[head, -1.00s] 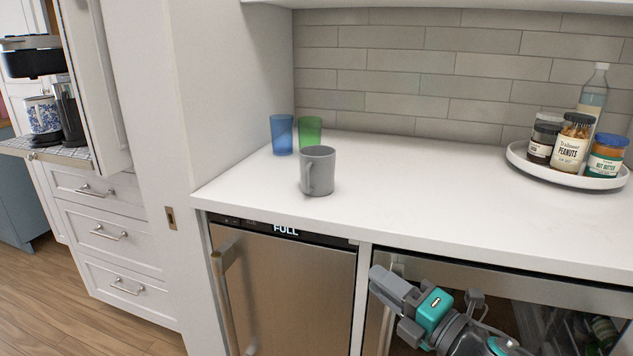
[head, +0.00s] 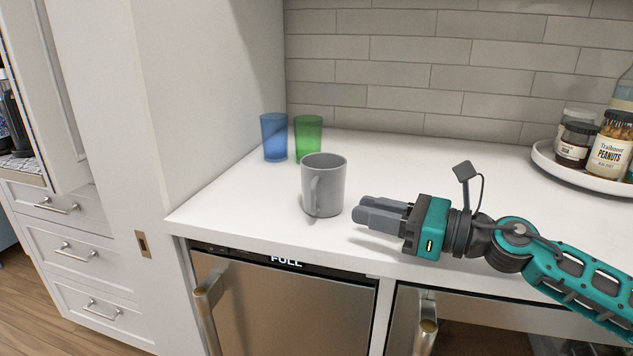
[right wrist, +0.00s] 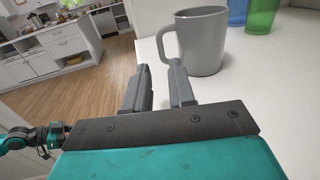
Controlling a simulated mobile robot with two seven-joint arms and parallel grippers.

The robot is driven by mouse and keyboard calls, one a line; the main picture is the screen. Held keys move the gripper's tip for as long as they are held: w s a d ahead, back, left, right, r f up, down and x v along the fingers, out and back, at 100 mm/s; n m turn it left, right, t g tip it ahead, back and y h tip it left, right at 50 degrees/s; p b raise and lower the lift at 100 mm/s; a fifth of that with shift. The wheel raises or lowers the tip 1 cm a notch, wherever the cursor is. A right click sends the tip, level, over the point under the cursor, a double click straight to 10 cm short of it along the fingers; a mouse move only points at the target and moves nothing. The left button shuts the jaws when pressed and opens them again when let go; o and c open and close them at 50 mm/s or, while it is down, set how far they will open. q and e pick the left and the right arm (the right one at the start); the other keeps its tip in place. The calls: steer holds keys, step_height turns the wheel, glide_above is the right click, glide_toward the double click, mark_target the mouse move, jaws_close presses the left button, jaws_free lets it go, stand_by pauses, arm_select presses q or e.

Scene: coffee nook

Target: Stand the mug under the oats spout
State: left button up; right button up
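The grey mug (head: 326,186) stands upright on the white counter, its handle toward the front left. It also shows in the right wrist view (right wrist: 204,42), beyond the fingers. My right gripper (head: 364,213) is just to the right of the mug, low over the counter's front part, fingers pointing left. In the right wrist view its two fingers (right wrist: 160,66) are apart with nothing between them. It does not hold the mug. My left gripper does not show in the head view; only part of a teal arm shows at the wrist view's left edge. I see no oats spout.
A blue cup (head: 274,138) and a green cup (head: 308,138) stand behind the mug by the side wall. A round white tray (head: 575,178) with jars is at the right. A steel appliance door (head: 285,305) is below the counter. The middle back counter is clear.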

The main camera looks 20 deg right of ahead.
mark_target(321, 189)
steer(key=shift+w+a+r, duration=0.15)
steer(key=shift+w+a, duration=0.05)
steer(key=shift+a, duration=0.05)
steer(key=p+x, duration=0.2)
steer(key=x, duration=0.3)
steer(key=shift+a, duration=0.15)
steer(key=shift+p+x, duration=0.4)
steer(key=shift+x, duration=0.4)
steer(key=x, duration=0.3)
steer(key=p+x, duration=0.1)
steer(key=shift+w+f, duration=0.25)
steer(key=shift+f, duration=0.1)
steer(key=shift+w+a, duration=0.15)
steer(key=shift+a, duration=0.05)
steer(key=shift+f, duration=0.1)
jaws_close()
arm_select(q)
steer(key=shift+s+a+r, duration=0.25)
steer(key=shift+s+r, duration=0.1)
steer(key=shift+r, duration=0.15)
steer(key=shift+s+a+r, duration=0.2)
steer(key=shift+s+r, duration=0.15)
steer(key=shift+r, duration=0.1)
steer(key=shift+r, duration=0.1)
